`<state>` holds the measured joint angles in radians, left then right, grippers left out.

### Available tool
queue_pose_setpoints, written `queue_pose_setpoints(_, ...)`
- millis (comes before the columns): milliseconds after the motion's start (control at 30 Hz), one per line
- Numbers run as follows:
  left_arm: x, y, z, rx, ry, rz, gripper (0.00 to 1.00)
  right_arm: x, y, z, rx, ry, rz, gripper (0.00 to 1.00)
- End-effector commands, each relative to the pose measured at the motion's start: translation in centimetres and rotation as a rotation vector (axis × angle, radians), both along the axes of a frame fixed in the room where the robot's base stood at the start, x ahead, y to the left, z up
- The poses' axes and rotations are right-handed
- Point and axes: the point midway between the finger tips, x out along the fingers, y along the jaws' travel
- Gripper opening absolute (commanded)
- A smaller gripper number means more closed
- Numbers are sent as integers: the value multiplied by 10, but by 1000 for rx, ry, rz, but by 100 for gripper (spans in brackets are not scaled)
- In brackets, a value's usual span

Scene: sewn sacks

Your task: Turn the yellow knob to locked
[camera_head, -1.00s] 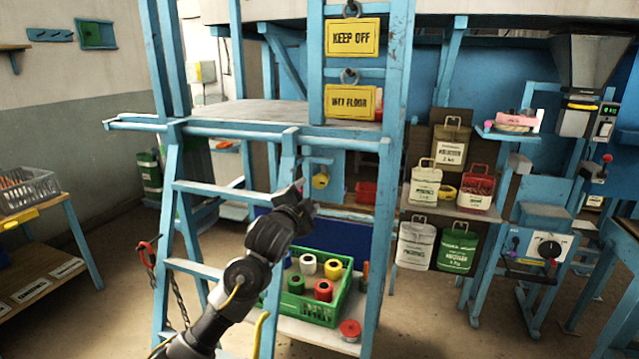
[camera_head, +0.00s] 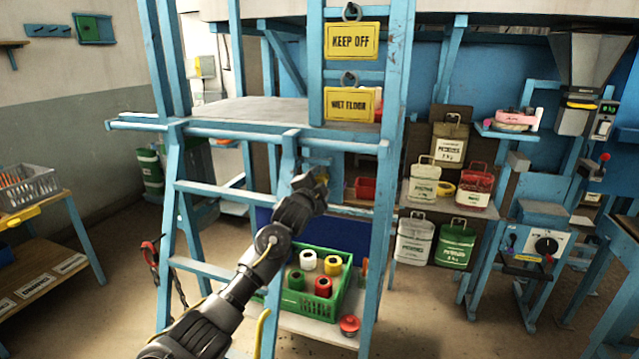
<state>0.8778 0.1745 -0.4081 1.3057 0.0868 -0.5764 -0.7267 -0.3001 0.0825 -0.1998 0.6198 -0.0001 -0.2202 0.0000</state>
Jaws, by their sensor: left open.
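The yellow knob (camera_head: 322,179) sits under the blue platform, behind the ladder's right side. Only a small bit of it shows past my gripper, and its setting cannot be read. My left gripper (camera_head: 312,183) reaches up from below, its fingertips right at the knob in the picture. It is open; whether the fingers are around the knob or only in front of it I cannot tell. My right gripper is not in view.
A blue step ladder (camera_head: 222,190) stands left of my arm. Sacks (camera_head: 424,185) stand on a shelf to the right. Yellow signs (camera_head: 352,42) hang above.

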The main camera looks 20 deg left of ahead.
Motion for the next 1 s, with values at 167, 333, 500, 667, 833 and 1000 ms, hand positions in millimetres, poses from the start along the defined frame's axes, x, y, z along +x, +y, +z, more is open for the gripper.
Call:
queue_pose_setpoints(167, 0, 0, 0, 0, 0, 0, 48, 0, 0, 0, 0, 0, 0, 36)
queue_pose_setpoints(333, 0, 0, 0, 0, 0, 0, 25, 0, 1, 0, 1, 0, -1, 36)
queue_pose_setpoints(500, 0, 0, 0, -1, 0, 0, 15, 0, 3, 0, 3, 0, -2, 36)
queue_pose_setpoints(667, 0, 0, 0, -24, 2, 0, 15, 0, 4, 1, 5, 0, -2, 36)
queue_pose_setpoints(833, 0, 0, 0, -95, 8, 1, 15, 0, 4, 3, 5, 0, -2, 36)
queue_pose_setpoints(1000, 0, 0, 0, -222, 17, 0, 15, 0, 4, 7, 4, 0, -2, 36)
